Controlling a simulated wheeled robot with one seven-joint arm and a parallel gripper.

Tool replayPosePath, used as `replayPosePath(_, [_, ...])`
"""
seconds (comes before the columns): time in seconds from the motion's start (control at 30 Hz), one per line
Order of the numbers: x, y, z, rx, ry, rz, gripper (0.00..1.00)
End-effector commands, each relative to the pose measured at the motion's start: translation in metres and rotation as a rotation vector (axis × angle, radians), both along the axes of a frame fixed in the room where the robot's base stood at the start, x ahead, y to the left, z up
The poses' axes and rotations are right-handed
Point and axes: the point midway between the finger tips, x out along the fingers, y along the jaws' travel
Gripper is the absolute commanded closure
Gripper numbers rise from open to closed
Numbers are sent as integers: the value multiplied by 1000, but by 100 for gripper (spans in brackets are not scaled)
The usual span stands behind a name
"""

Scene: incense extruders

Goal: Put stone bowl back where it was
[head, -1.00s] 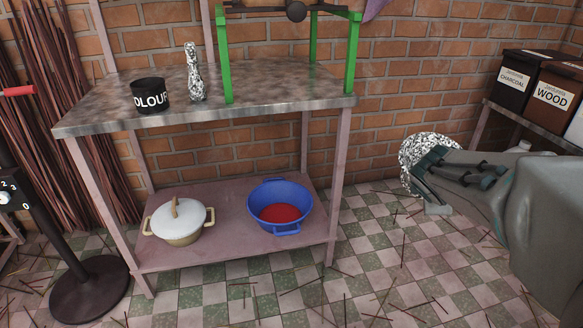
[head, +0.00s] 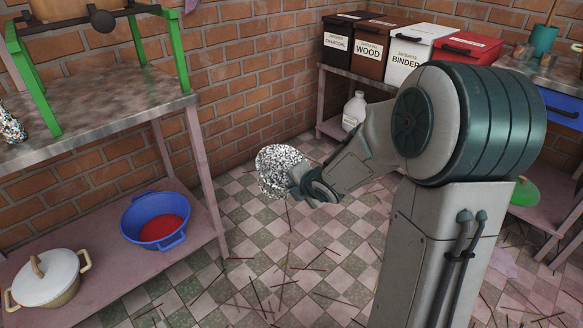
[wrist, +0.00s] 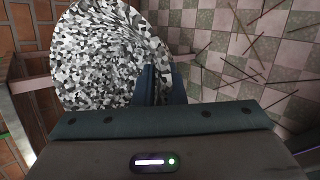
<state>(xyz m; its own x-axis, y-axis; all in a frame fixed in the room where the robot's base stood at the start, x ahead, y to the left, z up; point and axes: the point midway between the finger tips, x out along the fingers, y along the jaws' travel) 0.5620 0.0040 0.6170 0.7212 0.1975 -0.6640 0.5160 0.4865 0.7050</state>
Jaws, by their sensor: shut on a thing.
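The stone bowl (head: 279,170) has a speckled black-and-white surface. My gripper (head: 305,185) is shut on it and holds it in the air over the tiled floor, between the left table and the back right shelf. In the wrist view the bowl (wrist: 105,55) fills the upper left, and my gripper's finger (wrist: 160,85) lies against its right side. The bowl looks tipped in the wrist view. The far side of the bowl is hidden.
The left metal table (head: 100,115) carries a green frame (head: 45,95). Its lower shelf (head: 105,270) holds a blue basin (head: 140,212) and a lidded pot (head: 48,282). Labelled boxes (head: 415,55) stand on the right-hand unit. A white bottle (head: 354,110) is below. The floor between is open, with scattered sticks.

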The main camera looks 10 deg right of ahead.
Motion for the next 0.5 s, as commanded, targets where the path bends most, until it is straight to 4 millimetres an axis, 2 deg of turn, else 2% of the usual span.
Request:
replayPosePath(0.03, [1, 1, 14, 5, -9, 16, 100])
replayPosePath(0.27, [-2, 0, 30, 8, -20, 53, 100])
replayPosePath(0.5, [-5, 0, 55, 11, -24, 67, 100])
